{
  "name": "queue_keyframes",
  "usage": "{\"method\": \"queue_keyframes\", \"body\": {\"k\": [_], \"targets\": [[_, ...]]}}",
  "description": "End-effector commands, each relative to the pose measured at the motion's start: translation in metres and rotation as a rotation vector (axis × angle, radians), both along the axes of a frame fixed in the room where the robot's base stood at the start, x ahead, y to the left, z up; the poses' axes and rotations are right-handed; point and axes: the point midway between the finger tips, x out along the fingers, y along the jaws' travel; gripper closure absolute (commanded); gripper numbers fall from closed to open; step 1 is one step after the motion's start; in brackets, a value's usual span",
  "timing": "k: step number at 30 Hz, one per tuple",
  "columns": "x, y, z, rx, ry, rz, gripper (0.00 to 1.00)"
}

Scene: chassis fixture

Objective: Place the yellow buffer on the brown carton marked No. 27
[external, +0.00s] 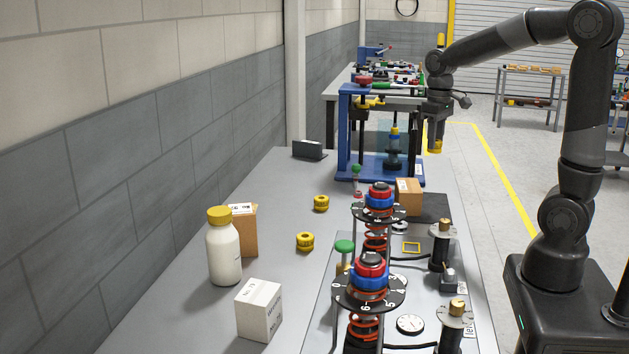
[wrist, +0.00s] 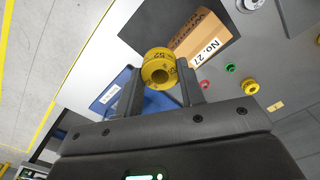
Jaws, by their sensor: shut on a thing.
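My gripper (wrist: 160,88) is shut on a yellow buffer (wrist: 159,66), a ring with a hole and dark markings, seen between the fingers in the wrist view. In the external view my gripper (external: 435,148) hangs in the air at the right edge of the table, beside the blue press frame, with the yellow buffer at its tip. The brown carton marked No. 27 (wrist: 199,39) lies just beyond the held buffer in the wrist view, its label readable. It appears to be the brown carton (external: 408,197) near the press base in the external view. The buffer is apart from the carton.
The blue press frame (external: 345,130) stands close to my gripper. Two more yellow buffers (external: 321,203) (external: 305,241) lie on the table. A white bottle (external: 223,255), another brown carton (external: 246,230) and a white box (external: 259,309) stand at left. Spring assemblies (external: 377,240) stand in front.

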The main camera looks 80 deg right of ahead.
Motion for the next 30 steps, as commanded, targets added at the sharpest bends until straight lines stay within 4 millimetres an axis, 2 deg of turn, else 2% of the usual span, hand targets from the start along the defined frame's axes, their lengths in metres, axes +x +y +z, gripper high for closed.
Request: {"method": "queue_keyframes", "body": {"k": [6, 12, 15, 22, 30], "targets": [[0.042, 0.027, -0.031, 0.001, 0.004, 0.005, 0.86], [0.063, 0.040, -0.045, 0.000, 0.000, 0.002, 0.86], [0.065, 0.042, -0.051, 0.001, 0.002, 0.000, 0.86], [0.065, 0.042, -0.082, 0.001, 0.002, 0.000, 0.86], [0.065, 0.041, -0.086, 0.000, 0.000, 0.001, 0.86]]}}
